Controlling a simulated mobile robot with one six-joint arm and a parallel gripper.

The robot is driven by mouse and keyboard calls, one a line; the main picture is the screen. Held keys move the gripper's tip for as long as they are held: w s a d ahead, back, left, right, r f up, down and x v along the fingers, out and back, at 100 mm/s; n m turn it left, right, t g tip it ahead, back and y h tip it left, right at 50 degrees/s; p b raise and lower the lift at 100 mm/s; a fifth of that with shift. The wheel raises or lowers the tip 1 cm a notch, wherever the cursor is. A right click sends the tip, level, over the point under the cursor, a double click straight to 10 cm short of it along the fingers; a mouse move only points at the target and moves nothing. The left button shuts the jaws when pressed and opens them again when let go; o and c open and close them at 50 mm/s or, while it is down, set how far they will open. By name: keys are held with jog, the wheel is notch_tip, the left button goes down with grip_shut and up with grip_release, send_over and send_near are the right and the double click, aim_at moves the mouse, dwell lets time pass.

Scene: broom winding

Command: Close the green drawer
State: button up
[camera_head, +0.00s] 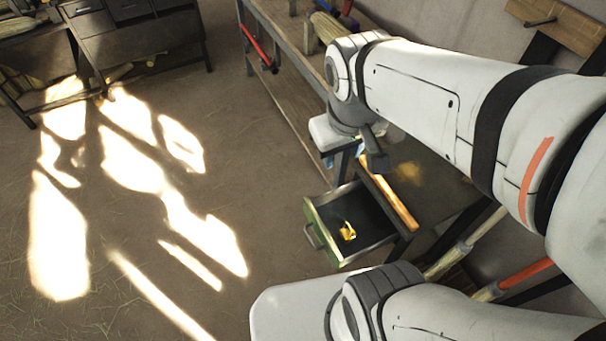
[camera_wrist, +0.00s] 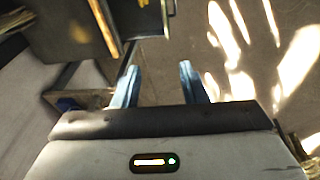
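The green drawer (camera_head: 323,235) is pulled out from under a dark table in the head view. Its handle (camera_head: 312,237) is on the left-facing front, and a small yellow thing (camera_head: 348,231) lies inside. In the wrist view the dark drawer interior (camera_wrist: 150,24) shows at the top, ahead of the fingers; its front is cut off. My gripper (camera_wrist: 160,78) is open and empty, with two blue fingers apart. In the head view it is beyond the drawer, mostly hidden by my wrist, and apart from the drawer.
A yellow wooden strip (camera_head: 390,203) lies along the table edge beside the drawer. A long wooden bench (camera_head: 285,75) with tools stands behind. A dark cabinet (camera_head: 140,40) is at the back left. The sunlit floor left of the drawer is clear. Broom handles (camera_head: 525,272) lean at the right.

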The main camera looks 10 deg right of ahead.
jog(key=w+a+f+n+h+b, duration=0.1)
jog(key=f+n+b, duration=0.2)
jog(key=f+b, duration=0.2)
jog(key=w+a+f+n+g+h+b, duration=0.1)
jog(key=w+a+f+n+b, duration=0.1)
jog(key=f+b, duration=0.3)
jog(key=w+a+f+n+g+h+b, duration=0.1)
jog(key=f+n+b, duration=0.3)
jog(key=f, duration=0.7)
jog(key=shift+w+a+f+h+b, duration=0.35)
jog(key=shift+w+a+b, duration=0.2)
jog(key=shift+b, duration=0.25)
grip_shut()
jog(key=w+a+f+n+t+h+b, duration=0.1)
jog(key=w+a+f+n+h+b, duration=0.15)
jog(key=f+b, duration=0.35)
jog(key=w+a+f+n+h+b, duration=0.1)
jog(key=a+f+n+b, duration=0.3)
jog(key=f, duration=0.3)
jog(key=w+a+f+n+t+h+b, duration=0.1)
jog(key=a+f+n+b, duration=0.2)
jog(key=f+b, duration=0.3)
jog(key=b, duration=0.4)
send_near(314, 219)
jog(key=s+f+x, duration=0.1)
jog(key=x, duration=0.4)
jog(key=shift+w+d+r, duration=0.25)
jog(key=shift+w+r, duration=0.15)
jog(key=shift+w, duration=0.05)
